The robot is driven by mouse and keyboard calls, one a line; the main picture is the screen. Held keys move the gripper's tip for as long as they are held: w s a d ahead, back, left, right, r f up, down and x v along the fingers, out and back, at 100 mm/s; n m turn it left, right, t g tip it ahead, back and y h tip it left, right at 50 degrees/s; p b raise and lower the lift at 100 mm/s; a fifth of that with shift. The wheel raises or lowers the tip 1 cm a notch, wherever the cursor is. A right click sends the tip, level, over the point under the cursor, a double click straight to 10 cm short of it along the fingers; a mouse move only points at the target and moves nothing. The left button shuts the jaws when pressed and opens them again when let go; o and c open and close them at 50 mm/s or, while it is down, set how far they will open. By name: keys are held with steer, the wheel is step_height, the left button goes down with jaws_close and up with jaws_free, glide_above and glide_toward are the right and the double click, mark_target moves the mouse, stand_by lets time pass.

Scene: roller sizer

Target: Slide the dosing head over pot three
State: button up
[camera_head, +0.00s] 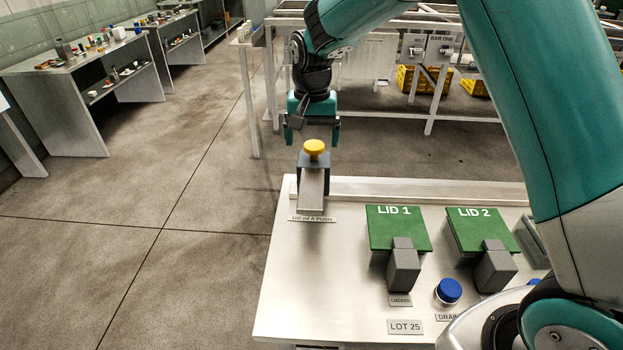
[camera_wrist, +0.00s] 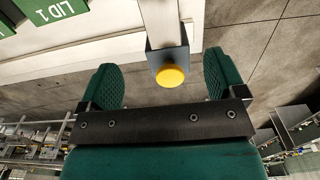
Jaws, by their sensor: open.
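The dosing head seems to be the grey block (camera_head: 314,172) with a yellow knob (camera_head: 314,148) on top, at the left end of a long rail (camera_head: 420,189) on the steel bench. A flat metal plate (camera_head: 313,188) sticks out from its front. My gripper (camera_head: 312,132) is open and empty, just above and behind the knob. In the wrist view the yellow knob (camera_wrist: 170,76) lies between the two green fingers, with neither seen touching it. No pot shows openly. Green lids marked LID 1 (camera_head: 398,228) and LID 2 (camera_head: 480,229) are shut; pot three cannot be made out.
Grey blocks (camera_head: 403,266) stand in front of the lids. A blue button (camera_head: 448,290) and a LOT 25 plate (camera_head: 405,327) are at the bench front. My arm covers the bench's right part. Side tables (camera_head: 75,85) with small items stand far left; floor between is clear.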

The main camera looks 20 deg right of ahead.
mark_target(312, 185)
step_height(312, 185, down, 12)
steer(key=shift+f+p, duration=0.25)
steer(key=shift+p, duration=0.85)
